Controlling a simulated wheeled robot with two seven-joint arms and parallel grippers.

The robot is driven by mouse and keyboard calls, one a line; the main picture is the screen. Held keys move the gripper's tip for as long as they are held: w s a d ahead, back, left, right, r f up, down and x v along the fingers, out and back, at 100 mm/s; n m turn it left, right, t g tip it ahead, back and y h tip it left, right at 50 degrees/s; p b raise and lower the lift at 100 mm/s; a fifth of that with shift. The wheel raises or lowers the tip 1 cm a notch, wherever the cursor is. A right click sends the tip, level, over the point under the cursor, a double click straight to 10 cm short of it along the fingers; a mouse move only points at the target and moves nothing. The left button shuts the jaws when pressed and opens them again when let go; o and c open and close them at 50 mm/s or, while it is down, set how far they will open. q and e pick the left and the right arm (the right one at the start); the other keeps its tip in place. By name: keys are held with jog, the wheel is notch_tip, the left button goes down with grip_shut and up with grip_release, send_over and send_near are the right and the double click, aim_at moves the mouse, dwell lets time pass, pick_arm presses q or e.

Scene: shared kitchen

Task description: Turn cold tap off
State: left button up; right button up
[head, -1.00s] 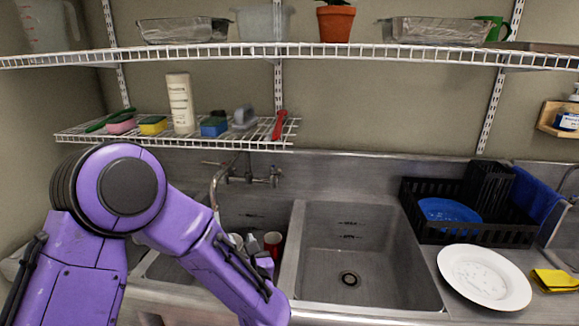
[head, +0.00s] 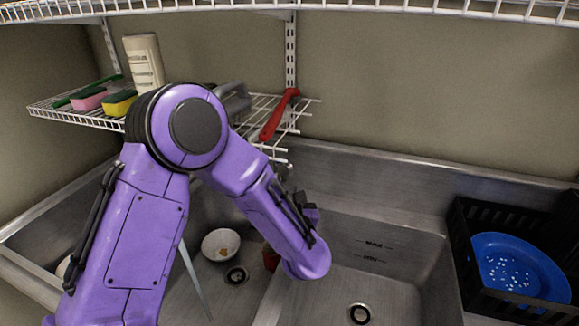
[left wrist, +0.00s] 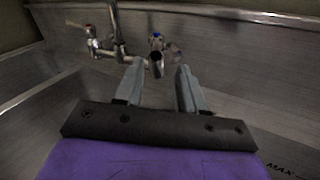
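The cold tap (left wrist: 157,58), with a blue mark on top, shows in the left wrist view just beyond the fingertips and roughly between them. The hot tap (left wrist: 89,32), with a red mark, is to its left, and the spout pipe (left wrist: 115,22) rises between the two. My left gripper (left wrist: 158,74) is open, its grey fingers spread and pointing at the cold tap; I see no clear contact. In the head view a bit of the tap fitting (head: 283,171) shows behind my left arm, which hides most of the faucet. My right gripper is not in view.
A wire shelf (head: 75,117) with sponges, a bottle and a red-handled tool (head: 279,114) hangs above the left basin. A bowl (head: 220,244) lies in that basin. The right basin (head: 390,262) is largely clear.

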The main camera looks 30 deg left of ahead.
aim_at(279, 165)
pick_arm(q)
jog(key=x, duration=0.9)
jog(key=shift+a+p, duration=0.3)
jog(key=shift+a, duration=0.05)
jog(key=shift+r, duration=0.1)
jog(key=shift+s, duration=0.1)
grip_shut()
